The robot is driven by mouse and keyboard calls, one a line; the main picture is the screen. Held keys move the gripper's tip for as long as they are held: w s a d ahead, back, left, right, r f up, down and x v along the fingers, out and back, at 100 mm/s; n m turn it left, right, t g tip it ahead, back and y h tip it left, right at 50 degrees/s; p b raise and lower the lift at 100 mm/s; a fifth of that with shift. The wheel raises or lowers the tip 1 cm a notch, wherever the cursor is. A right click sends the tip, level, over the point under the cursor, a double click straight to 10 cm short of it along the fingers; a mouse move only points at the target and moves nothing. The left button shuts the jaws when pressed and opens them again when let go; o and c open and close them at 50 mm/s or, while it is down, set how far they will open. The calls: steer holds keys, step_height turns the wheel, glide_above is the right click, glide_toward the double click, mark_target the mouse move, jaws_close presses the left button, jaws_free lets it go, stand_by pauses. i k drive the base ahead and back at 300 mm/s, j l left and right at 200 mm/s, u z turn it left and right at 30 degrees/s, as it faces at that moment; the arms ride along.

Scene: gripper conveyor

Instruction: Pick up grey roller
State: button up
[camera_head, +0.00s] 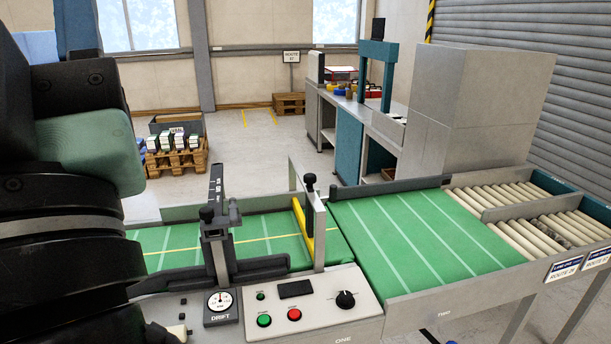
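No single roller stands out clearly as the grey roller. The nearer lane of cream rollers (525,236) at the right has a darker, greyish speckled stretch (553,231) near its middle. It is too small to tell whether that is a separate roller or worn ones. My dark arm fills the left edge of the view, far from those rollers. My gripper's fingers do not show, and whatever lies behind the arm is hidden.
A wide green belt (415,235) leads to two roller lanes split by a grey divider. A narrower green belt (265,236) passes under a yellow-edged gate (303,228).

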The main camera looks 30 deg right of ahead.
mark_target(568, 246)
steer(key=i+l, duration=0.1)
steer(key=l, duration=0.6)
steer(key=i+l, duration=0.1)
steer(key=l, duration=1.35)
steer(key=i+l, duration=0.15)
steer(key=l, duration=0.6)
steer(key=i+l, duration=0.1)
steer(key=l, duration=0.6)
steer(key=i+l, duration=0.1)
steer(key=l, duration=1.35)
steer(key=i+l+z, duration=0.1)
steer(key=l, duration=0.65)
steer(key=i, duration=0.05)
